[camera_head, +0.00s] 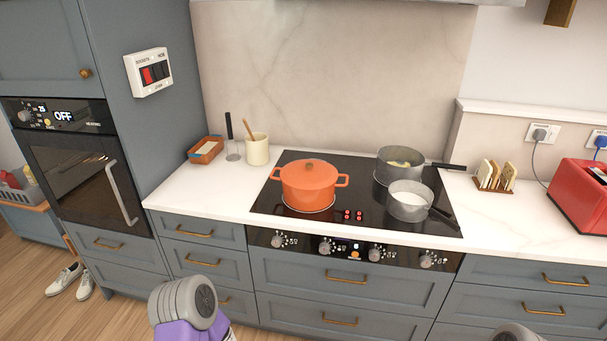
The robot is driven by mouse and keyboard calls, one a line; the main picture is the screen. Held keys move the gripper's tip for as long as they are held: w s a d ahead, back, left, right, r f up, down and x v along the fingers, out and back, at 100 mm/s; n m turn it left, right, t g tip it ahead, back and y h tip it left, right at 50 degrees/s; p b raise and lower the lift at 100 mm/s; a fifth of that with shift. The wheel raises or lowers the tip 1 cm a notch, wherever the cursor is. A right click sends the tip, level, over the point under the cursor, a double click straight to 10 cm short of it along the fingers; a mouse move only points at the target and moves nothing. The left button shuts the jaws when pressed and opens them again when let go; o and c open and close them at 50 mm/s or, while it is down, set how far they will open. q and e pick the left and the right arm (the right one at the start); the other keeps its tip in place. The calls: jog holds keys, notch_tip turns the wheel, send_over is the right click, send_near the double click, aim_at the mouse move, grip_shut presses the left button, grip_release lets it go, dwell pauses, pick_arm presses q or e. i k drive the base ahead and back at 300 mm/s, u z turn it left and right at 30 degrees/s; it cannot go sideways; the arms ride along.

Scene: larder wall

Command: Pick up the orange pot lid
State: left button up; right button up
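The orange pot lid (309,172) sits on the orange pot (308,196), with a small round knob at its top centre. The pot stands on the left part of the black hob (350,225) and has a loop handle on each side. Parts of my arms show at the bottom edge, a grey joint with purple at the lower left and a grey piece at the lower right. Both are in front of the drawers, well below and apart from the lid. Neither gripper's fingers are in view.
Two grey saucepans, one at the back (398,165) and one in front (409,203), stand right of the pot, handles pointing right. A cream utensil jar (257,150) and a terracotta dish (206,149) stand to the left. A toast rack (494,178) and red toaster (580,196) are at right.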

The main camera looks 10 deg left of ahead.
aim_at(301, 175)
jog(key=u, duration=0.8)
jog(key=i, duration=0.95)
jog(key=u, duration=0.1)
